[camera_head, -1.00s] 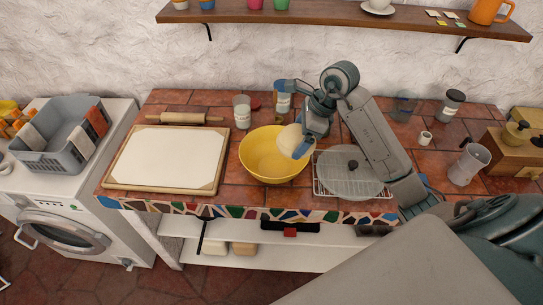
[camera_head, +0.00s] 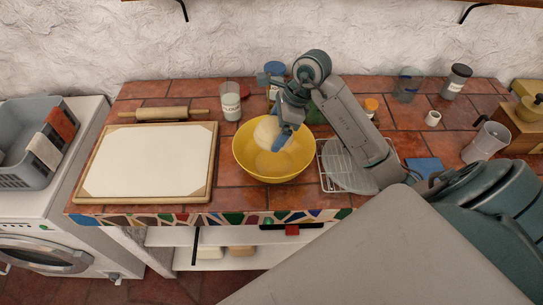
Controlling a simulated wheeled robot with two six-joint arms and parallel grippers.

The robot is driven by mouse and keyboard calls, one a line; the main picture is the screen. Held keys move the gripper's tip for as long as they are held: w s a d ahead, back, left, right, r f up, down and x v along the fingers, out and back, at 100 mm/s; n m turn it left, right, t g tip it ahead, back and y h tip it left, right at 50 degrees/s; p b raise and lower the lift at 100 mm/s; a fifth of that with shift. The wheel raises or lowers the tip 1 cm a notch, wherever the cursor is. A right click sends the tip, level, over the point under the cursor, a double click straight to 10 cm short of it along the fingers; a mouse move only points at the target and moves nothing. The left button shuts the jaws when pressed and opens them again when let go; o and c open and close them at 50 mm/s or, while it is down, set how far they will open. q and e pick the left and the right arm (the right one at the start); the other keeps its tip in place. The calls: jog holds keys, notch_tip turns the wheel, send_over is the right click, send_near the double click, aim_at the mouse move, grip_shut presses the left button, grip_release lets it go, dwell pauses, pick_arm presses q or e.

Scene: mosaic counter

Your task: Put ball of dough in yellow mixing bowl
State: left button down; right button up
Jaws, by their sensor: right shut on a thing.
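The yellow mixing bowl (camera_head: 272,176) stands on the tiled counter, in the middle of the view. The pale ball of dough (camera_head: 268,131) is over the bowl, toward its back rim, and covers part of the inside. My right gripper (camera_head: 283,132) is shut on the ball of dough from the right, with its blue fingertip against the dough. I cannot tell whether the dough touches the bowl. My left gripper is not in view.
A wood-framed white board (camera_head: 148,163) and a rolling pin (camera_head: 164,115) lie left of the bowl. A glass flour jar (camera_head: 231,102) stands behind it. A wire rack (camera_head: 336,164) with a lid lies close on the right, under my arm.

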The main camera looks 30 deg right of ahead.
jog(key=shift+w+f, duration=0.15)
jog(key=shift+f, duration=0.4)
jog(key=f, duration=0.1)
jog(key=f+b, duration=0.1)
jog(key=f, duration=0.1)
jog(key=f+b, duration=0.1)
jog(key=shift+s+f, duration=0.2)
jog(key=shift+s, duration=0.05)
notch_tip(320, 180, down, 5)
jog(key=shift+f+b, duration=0.1)
jog(key=shift+b, duration=1.1)
jog(key=shift+w, duration=0.1)
jog(key=shift+f, duration=0.1)
jog(key=o, duration=1)
jog(key=shift+o, duration=0.2)
